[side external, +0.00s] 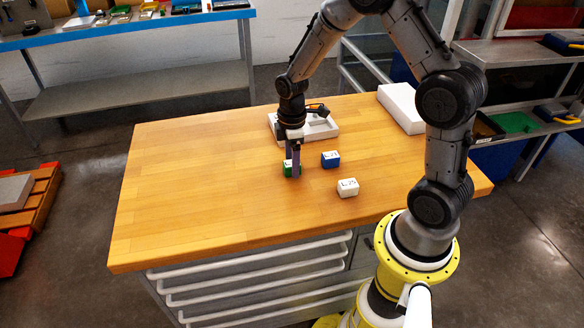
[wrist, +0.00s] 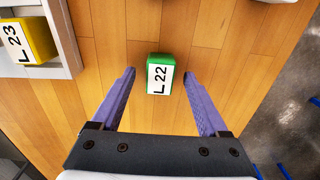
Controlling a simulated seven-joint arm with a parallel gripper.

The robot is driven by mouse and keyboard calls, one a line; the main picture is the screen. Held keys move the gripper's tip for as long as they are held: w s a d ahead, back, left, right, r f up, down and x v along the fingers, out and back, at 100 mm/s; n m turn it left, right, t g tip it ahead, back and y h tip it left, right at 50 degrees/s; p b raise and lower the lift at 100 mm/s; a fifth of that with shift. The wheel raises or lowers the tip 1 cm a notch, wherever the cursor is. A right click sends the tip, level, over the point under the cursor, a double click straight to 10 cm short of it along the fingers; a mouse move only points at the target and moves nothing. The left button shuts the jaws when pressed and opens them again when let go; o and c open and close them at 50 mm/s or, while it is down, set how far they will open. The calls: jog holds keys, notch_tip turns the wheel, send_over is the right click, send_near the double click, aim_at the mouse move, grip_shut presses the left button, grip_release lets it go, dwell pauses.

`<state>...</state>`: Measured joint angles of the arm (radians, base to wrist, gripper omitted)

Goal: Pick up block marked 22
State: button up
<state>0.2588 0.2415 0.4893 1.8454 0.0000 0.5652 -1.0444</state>
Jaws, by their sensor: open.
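The green block (wrist: 160,75) has a white label reading "L 22" and rests on the wooden table. In the side view the green block (side external: 287,168) is partly hidden by the fingers. My gripper (side external: 292,170) points down over it, low near the table. In the wrist view the purple fingers of my gripper (wrist: 158,75) are open, one on each side of the block. A gap shows between the block and each fingertip. I cannot tell how far down the fingers reach beside the block.
A blue block (side external: 330,159) and a white block (side external: 347,187) stand to the right on the table (side external: 190,200). A white tray (side external: 325,132) lies behind. A yellow block (wrist: 28,42) marked "L 23" shows in the wrist view. A white box (side external: 402,108) stands back right. The table's left is clear.

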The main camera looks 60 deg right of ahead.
grip_shut()
dwell(0.3)
jog(key=shift+r, duration=0.1)
